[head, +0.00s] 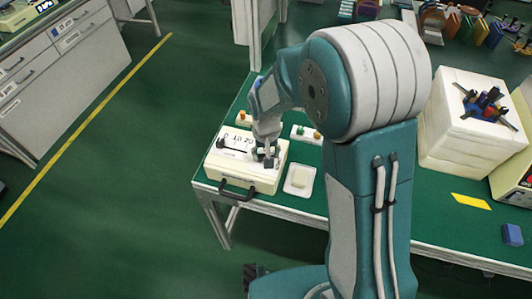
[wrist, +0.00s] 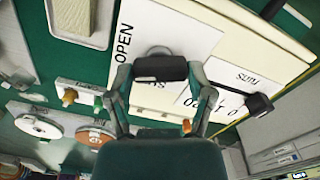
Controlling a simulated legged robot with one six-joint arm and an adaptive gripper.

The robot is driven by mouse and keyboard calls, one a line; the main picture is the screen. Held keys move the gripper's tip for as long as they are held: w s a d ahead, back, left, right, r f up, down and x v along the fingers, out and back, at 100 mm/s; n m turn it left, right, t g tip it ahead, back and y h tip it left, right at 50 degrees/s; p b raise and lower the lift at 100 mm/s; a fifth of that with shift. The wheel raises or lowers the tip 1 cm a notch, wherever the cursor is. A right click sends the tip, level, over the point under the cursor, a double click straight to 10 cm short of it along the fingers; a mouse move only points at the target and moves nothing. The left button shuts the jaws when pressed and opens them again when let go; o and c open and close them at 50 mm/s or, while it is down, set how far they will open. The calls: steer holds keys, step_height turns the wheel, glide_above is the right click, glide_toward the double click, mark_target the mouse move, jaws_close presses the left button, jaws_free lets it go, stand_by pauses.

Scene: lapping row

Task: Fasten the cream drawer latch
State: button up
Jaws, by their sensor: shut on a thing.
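The cream drawer box (head: 240,176) stands at the left end of the green bench, with a dark pull handle (head: 237,190) on its front. My gripper (head: 265,158) is over the right part of its top. In the wrist view, my gripper (wrist: 160,75) has its two fingers closed on a black knob (wrist: 160,68), which I take to be the latch's grip. The knob is beside a white label reading OPEN (wrist: 124,40). A second black knob on a rod (wrist: 260,104) shows at the right on the box top. The latch's catch is not clear in either view.
A small white tray (head: 299,190) lies right of the box. A large white block (head: 455,150) stands farther right. The floor left of the bench is clear.

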steer(key=n, duration=0.6)
steer(key=shift+n, duration=0.3)
steer(key=n, duration=0.6)
steer(key=shift+n, duration=0.4)
steer(key=o, duration=1.1)
step_height(320, 180, up, 12)
steer(key=shift+a, duration=0.15)
steer(key=shift+w+f, duration=0.1)
